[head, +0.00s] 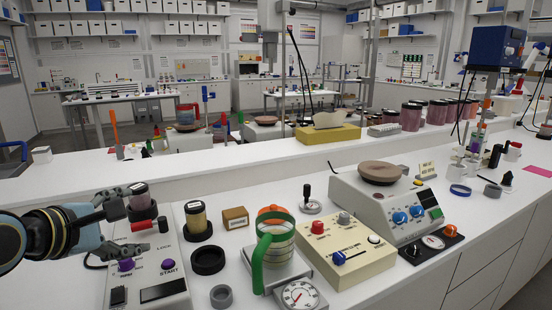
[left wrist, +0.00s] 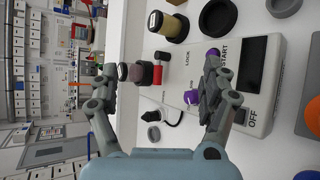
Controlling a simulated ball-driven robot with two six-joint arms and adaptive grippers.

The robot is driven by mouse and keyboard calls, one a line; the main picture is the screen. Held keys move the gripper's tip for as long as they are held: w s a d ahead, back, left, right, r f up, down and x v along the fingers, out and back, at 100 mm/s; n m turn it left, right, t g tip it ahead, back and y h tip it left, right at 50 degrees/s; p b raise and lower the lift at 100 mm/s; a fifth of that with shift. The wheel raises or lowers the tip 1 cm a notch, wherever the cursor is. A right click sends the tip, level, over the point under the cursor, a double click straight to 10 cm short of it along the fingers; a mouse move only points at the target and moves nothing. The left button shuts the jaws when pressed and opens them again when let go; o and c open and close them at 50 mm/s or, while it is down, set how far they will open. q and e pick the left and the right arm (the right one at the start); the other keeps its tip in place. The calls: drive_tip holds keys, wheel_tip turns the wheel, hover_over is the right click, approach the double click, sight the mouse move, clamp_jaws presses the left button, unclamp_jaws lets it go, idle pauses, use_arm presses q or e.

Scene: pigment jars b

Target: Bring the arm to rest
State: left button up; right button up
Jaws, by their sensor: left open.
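My left gripper (head: 130,226) comes in from the left, open and empty, above the left end of the grey-white machine with LOCK and START labels (head: 178,268). In the left wrist view its two fingers (left wrist: 160,76) are spread wide apart. A dark red pigment jar with a black lid (head: 140,199) shows just beyond the fingers in the head view. In the left wrist view this jar (left wrist: 136,72) appears between the fingers, with no visible contact. My right gripper is not in view.
A yellow-filled jar (head: 197,218) stands in a black ring holder right of the machine. An empty black ring (head: 208,261), green-handled jug (head: 272,250), cream control box (head: 346,252) and hotplate unit (head: 385,205) crowd the bench. A raised white shelf (head: 80,176) runs behind.

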use_arm(q)
drive_tip(key=s+a+f+m+g+y, duration=0.15)
drive_tip(key=s+f+m+g, duration=0.25)
drive_tip(key=s+m, duration=0.9)
drive_tip(key=s+d+f+m+g+y, duration=0.15)
drive_tip(key=s+f+m+g, duration=0.5)
drive_tip(key=s, duration=1.05)
drive_tip(key=s+a+f+m+b, duration=0.15)
drive_tip(key=f+b, duration=0.25)
drive_tip(key=f, duration=1.3)
drive_tip(key=s+a+f+b, duration=0.15)
drive_tip(key=f+b, duration=0.25)
drive_tip(key=f, duration=1.3)
drive_tip(key=s+a+f+b, duration=0.1)
drive_tip(key=s+f+b, duration=0.5)
drive_tip(key=s+f, duration=1.1)
wheel_tip(320, 180, down, 4)
drive_tip(key=shift+s+a+f+g+y, duration=0.1)
drive_tip(key=shift+s+a+g+y, duration=0.15)
drive_tip(key=shift+g+y, duration=0.1)
